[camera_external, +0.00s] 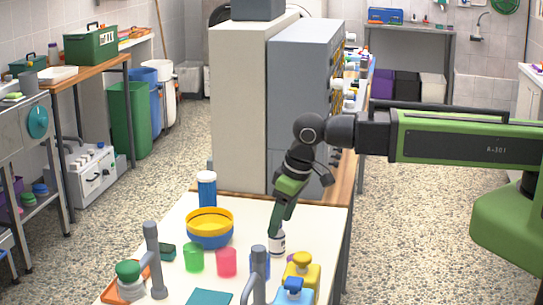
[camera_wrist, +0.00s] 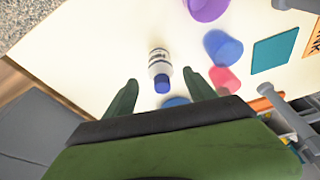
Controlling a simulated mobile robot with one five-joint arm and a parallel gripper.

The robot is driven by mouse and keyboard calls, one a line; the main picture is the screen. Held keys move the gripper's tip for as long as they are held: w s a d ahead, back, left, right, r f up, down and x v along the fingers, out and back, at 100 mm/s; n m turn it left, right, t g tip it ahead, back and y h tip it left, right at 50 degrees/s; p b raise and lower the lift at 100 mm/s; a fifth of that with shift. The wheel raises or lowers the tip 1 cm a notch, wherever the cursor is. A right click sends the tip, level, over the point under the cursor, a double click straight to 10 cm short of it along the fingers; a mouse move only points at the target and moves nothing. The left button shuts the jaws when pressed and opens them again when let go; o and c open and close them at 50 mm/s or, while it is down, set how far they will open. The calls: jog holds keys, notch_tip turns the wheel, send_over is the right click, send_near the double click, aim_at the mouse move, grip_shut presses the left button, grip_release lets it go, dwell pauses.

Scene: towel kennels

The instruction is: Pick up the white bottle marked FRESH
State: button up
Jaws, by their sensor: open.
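A small white bottle (camera_external: 278,245) stands on the pale table top, partly hidden behind my gripper (camera_external: 274,230). In the wrist view the white bottle (camera_wrist: 159,63) shows a dark-banded label and a blue cap; its lettering is too small to read. My gripper (camera_wrist: 161,80) is open and empty, pointing down at the table. In the wrist view the bottle lies between and slightly beyond the two green fingertips, with its cap toward me. I cannot tell whether a finger touches it.
A pink cup (camera_external: 226,262), green cup (camera_external: 193,257) and yellow-and-blue bowls (camera_external: 210,229) stand left of the bottle. Yellow (camera_external: 301,272) and blue (camera_external: 293,291) pump bottles and grey posts (camera_external: 154,260) are in front. A grey cabinet (camera_external: 300,100) rises behind.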

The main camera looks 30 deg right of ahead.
jog(key=b+x, duration=0.4)
jog(key=x, duration=0.1)
jog(key=shift+w+a+f+b, duration=0.15)
jog(key=shift+w+a+b, duration=0.1)
jog(key=shift+b, duration=0.15)
jog(key=shift+r, duration=0.2)
jog(key=shift+c, duration=0.4)
grip_shut()
